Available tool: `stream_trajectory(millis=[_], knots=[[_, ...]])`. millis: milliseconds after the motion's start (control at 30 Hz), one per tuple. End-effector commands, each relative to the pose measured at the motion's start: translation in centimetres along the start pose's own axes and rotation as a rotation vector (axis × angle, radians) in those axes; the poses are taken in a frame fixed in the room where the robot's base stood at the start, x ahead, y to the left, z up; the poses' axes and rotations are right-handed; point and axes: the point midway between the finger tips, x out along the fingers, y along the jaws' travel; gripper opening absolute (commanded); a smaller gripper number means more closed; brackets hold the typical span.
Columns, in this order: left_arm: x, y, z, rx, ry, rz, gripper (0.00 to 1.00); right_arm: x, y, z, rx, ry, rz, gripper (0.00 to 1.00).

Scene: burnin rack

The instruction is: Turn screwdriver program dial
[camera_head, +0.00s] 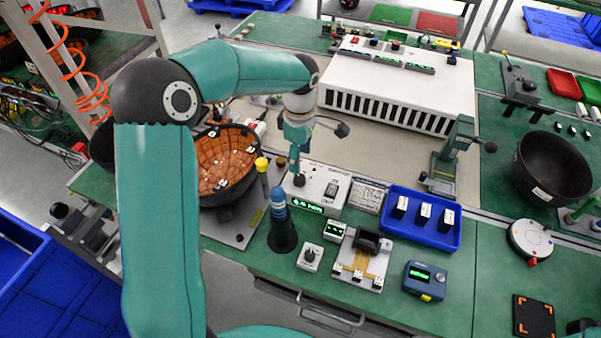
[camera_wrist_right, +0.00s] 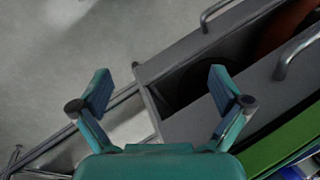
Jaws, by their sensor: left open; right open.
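The screwdriver controller (camera_head: 322,197) is a white box with a lit green display on its front, on the green bench. A dark round dial (camera_head: 299,180) shows on its top left. My left gripper (camera_head: 296,164) points down right above the dial, its fingers at or very near it; I cannot tell if they touch. The gripper looks small and partly hides the dial's back. My right gripper (camera_wrist_right: 160,92) is open and empty in the right wrist view, over a grey drawer edge and the floor.
A blue-topped screwdriver in a black cone holder (camera_head: 282,236) stands in front of the controller. A small box with a black knob (camera_head: 310,257) is close by. A blue tray (camera_head: 420,233) lies to the right, an orange-lined bowl (camera_head: 245,190) to the left.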

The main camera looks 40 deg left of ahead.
Motion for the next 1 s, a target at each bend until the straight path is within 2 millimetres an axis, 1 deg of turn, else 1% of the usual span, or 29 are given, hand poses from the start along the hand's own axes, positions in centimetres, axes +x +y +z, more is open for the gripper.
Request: stream_trajectory(millis=[33, 200, 300, 400, 567, 800, 867, 1000], knots=[[1.1, -0.1, -0.1, 0.0, 0.002, -0.007, 0.6, -0.3, -0.1, 0.0, 0.0, 0.0, 0.0, 1.0], [4.4, -0.1, -0.1, -0.002, 0.001, -0.005, 0.6, -0.8, -0.3, 0.0, 0.0, 0.0, 0.0, 1.0], [5.9, -0.1, -0.1, -0.001, 0.0, -0.004, 0.6, -1.0, -0.4, 0.0, 0.0, 0.0, 0.0, 1.0], [6.9, 0.0, -0.1, -0.002, 0.0, -0.002, 0.6, -1.2, -0.4, 0.0, 0.0, 0.0, 0.0, 1.0], [7.7, 0.0, -0.1, -0.002, 0.0, 0.0, 0.6, -1.2, -0.4, 0.0, 0.0, 0.0, 0.0, 1.0], [7.7, 0.0, -0.1, -0.002, 0.0, 0.0, 0.6, -1.2, -0.4, 0.0, 0.0, 0.0, 0.0, 1.0], [7.7, 0.0, -0.1, -0.002, 0.0, 0.0, 0.51, -1.2, -0.4, 0.0, 0.0, 0.0, 0.0, 1.0], [7.7, 0.0, -0.1, -0.002, 0.0, 0.001, 0.28, -1.2, -0.4, 0.0, 0.0, 0.0, 0.0, 1.0]])
